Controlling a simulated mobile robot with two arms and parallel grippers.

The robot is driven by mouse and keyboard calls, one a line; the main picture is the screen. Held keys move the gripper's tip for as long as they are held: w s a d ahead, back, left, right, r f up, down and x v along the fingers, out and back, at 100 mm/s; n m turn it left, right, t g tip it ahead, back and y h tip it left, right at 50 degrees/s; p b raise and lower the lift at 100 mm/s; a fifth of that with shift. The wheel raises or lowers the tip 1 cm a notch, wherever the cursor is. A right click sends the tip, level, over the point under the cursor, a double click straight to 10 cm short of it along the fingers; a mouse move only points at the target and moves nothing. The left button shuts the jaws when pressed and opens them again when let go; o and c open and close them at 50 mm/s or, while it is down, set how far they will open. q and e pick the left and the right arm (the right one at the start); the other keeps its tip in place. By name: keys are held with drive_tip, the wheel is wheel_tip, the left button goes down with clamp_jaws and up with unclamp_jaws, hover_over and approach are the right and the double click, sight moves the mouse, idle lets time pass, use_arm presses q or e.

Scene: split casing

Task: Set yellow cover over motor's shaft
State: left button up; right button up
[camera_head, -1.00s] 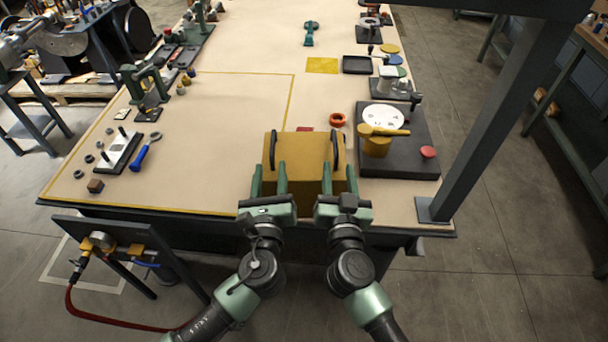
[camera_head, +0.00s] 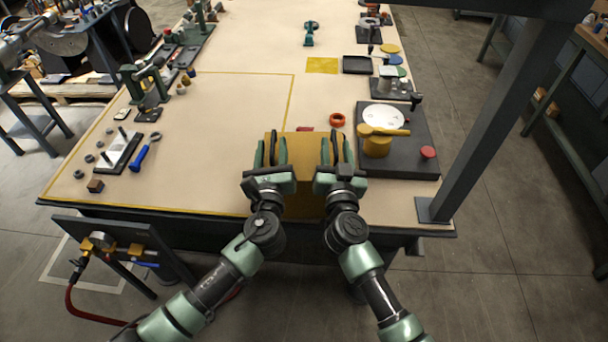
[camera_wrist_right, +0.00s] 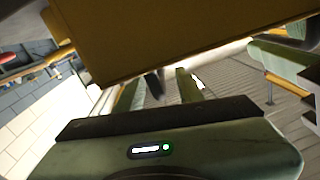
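The yellow cover (camera_head: 305,205) is a box at the table's front edge, with a dark handle on its left and another on its right. My left gripper (camera_head: 270,151) is open, its fingers on either side of the left handle. My right gripper (camera_head: 337,150) is open around the right handle (camera_wrist_right: 154,84). In the right wrist view the cover (camera_wrist_right: 170,35) fills the top, and the fingers stand apart with the dark handle between them. I cannot make out the motor or its shaft; the cover and grippers block part of the view.
A dark board (camera_head: 400,165) to the right carries a white disc (camera_head: 383,117), yellow parts (camera_head: 377,147) and a red knob (camera_head: 428,152). An orange ring (camera_head: 337,119) lies behind the cover. The table's middle left is clear.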

use_arm(q)
clamp_jaws()
use_arm(e)
clamp_jaws()
idle(1.0)
